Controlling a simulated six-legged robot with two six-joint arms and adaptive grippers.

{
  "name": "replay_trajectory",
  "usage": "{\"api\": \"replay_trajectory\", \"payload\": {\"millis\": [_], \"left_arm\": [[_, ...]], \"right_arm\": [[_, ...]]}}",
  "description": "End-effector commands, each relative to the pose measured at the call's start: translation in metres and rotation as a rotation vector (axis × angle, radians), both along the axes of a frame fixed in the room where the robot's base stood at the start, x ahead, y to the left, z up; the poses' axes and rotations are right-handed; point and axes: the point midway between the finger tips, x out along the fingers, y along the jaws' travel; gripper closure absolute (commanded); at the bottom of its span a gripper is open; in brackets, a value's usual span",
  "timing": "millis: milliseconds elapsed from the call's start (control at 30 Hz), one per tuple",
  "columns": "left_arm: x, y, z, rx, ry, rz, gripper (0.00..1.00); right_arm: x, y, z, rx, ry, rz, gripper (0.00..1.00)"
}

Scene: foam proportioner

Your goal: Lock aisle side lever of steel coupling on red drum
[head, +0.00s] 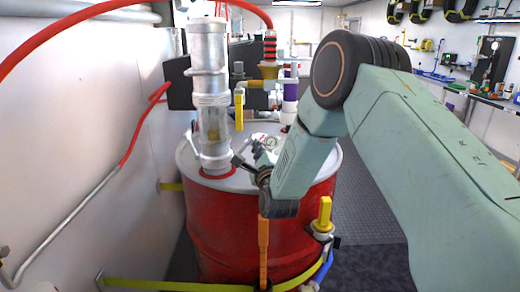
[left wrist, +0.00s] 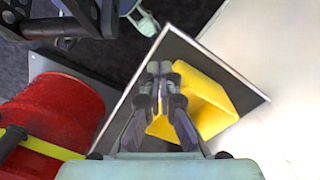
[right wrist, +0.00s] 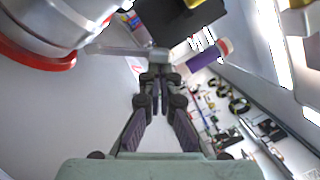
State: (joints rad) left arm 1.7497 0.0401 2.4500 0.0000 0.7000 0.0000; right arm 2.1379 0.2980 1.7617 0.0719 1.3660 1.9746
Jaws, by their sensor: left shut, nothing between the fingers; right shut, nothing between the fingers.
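The red drum (head: 225,225) stands in the middle of the head view with a grey lid. The silvery steel coupling (head: 209,100) rises upright from the lid's left part, inside a red ring. In the right wrist view the coupling's base (right wrist: 75,15) fills the upper left, and a pale flat lever (right wrist: 118,50) sticks out from it towards my fingertips. My right gripper (head: 246,165) is shut and empty, just right of the coupling; its tips (right wrist: 158,70) are at or near the lever's outer end, contact unclear. My left gripper (left wrist: 160,72) is shut and empty, away from the coupling.
A red hose (head: 75,25) arches over the drum. A yellow-handled valve (head: 324,215) sits at the drum's right front. A yellow strap (head: 180,286) crosses low. The aisle floor (head: 375,195) is partly hidden by my arm.

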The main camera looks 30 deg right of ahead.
Motion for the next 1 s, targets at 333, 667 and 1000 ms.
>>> {"api": "replay_trajectory", "payload": {"millis": [333, 667, 1000], "left_arm": [[0.0, 0.0, 0.007, 0.0, -0.001, 0.0, 1.0], [0.0, 0.0, 0.006, 0.0, 0.0, 0.0, 1.0], [0.0, 0.0, 0.005, 0.0, 0.0, 0.0, 1.0]], "right_arm": [[0.009, 0.016, 0.02, -0.201, 0.12, 0.003, 1.0], [0.01, 0.016, 0.022, -0.197, 0.12, 0.001, 1.0], [0.01, 0.016, 0.021, -0.196, 0.119, 0.001, 1.0]]}}
